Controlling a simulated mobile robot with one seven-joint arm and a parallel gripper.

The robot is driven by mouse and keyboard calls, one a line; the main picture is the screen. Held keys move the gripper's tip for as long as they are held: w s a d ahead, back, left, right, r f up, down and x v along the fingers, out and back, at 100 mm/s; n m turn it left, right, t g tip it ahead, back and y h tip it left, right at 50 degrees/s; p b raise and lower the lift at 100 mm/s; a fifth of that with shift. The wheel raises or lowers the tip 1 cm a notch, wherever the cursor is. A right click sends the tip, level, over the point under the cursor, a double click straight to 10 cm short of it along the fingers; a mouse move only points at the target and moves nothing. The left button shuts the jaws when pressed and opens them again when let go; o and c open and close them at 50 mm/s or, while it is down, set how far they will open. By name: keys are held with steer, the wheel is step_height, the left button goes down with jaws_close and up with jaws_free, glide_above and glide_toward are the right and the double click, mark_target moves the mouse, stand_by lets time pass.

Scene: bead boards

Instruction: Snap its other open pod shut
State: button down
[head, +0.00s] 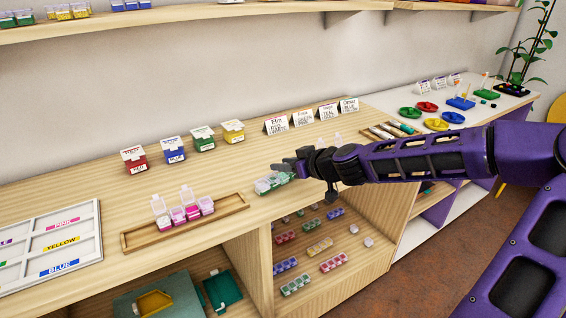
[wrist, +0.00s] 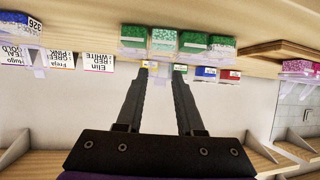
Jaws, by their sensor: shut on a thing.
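A green pod strip (head: 270,184) sits near the front edge of the wooden counter. In the wrist view, which is upside down, this strip (wrist: 193,41) shows several pods, one paler. A clear flap (wrist: 131,58) juts from the pod at the left end and looks like a raised lid. My gripper (head: 288,168) is at the strip in the head view. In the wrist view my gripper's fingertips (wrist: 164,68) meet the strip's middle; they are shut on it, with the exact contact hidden. A pink pod strip (head: 192,213) stands in a wooden tray (head: 228,211) with two clear lids raised.
Red, blue, green and yellow boxes (head: 202,138) stand behind. Name cards (head: 302,117) stand at the back right. A white sorting board (head: 75,240) lies at the left. Cubbies below the counter hold more strips (head: 320,248). Bare counter lies between the tray and the boxes.

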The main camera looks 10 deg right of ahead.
steer(key=shift+s+d+f+t+y, duration=0.15)
steer(key=shift+f+t+y, duration=0.1)
steer(key=shift+t, duration=0.3)
steer(key=shift+s+f+t+y, duration=0.15)
steer(key=shift+t+y, duration=0.15)
steer(key=shift+t, duration=0.3)
steer(key=shift+s+d+f+t+y, duration=0.15)
steer(key=shift+t+y, duration=0.1)
steer(key=shift+t, duration=0.3)
steer(key=shift+a+f+y, duration=0.1)
steer(key=shift+f+y, duration=0.05)
steer(key=shift+y, duration=0.15)
steer(key=c, duration=0.5)
jaws_free()
steer(key=shift+s+t, duration=0.1)
steer(key=shift+t, duration=0.2)
steer(key=p+v, duration=0.1)
steer(key=v, duration=1.6)
steer(key=shift+s, duration=0.15)
